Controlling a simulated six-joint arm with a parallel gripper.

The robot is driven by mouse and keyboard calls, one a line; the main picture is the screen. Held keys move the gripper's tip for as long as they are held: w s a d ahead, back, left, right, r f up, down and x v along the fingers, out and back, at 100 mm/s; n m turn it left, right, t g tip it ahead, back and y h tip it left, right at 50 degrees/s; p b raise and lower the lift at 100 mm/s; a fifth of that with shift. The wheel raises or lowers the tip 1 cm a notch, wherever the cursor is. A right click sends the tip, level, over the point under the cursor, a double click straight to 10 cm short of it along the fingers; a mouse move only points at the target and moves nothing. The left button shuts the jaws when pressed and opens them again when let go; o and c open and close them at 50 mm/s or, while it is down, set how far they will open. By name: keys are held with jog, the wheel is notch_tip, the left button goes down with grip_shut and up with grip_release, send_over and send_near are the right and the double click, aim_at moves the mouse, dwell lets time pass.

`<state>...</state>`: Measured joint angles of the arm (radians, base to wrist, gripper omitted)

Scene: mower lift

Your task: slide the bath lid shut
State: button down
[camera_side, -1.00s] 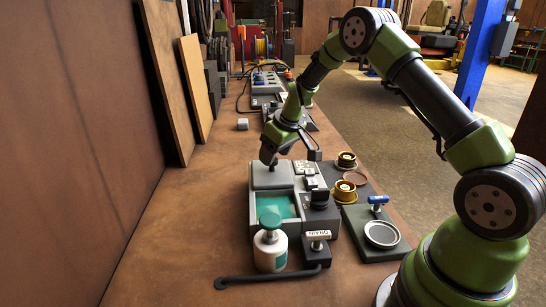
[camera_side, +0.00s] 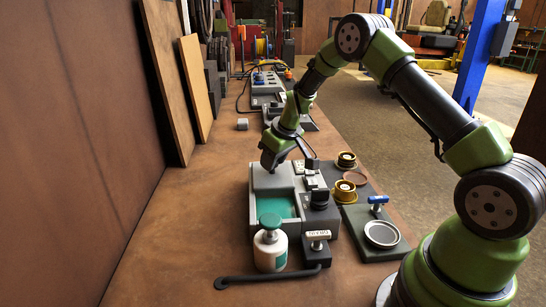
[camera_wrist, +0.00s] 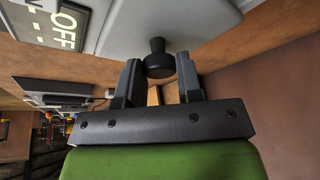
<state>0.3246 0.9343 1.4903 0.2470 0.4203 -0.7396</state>
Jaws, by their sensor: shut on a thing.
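The bath (camera_side: 255,225) is a grey box on the bench in the side view, with teal liquid (camera_side: 278,206) showing in its front part. Its grey lid (camera_side: 272,181) covers the back part, so the bath is partly open. The lid also fills the top of the wrist view (camera_wrist: 190,25), with a black knob (camera_wrist: 158,58) standing on it. My gripper (camera_side: 270,166) is low over the lid, and in the wrist view its two fingers (camera_wrist: 158,72) are on either side of the knob, shut on it. The knob is hidden by the fingers in the side view.
A dark hooked bar (camera_side: 265,279) lies in front. The bench left of the bath is clear.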

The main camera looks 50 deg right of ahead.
aim_at(270, 185)
jog(key=s+a, duration=0.4)
jog(key=a, duration=0.1)
jog(key=shift+s, duration=0.3)
jog(key=c, duration=0.8)
grip_release()
jog(key=shift+d, duration=0.1)
jog(key=shift+r, duration=0.1)
jog(key=v, duration=0.9)
jog(key=shift+s+r, duration=0.15)
jog(key=shift+r, duration=0.2)
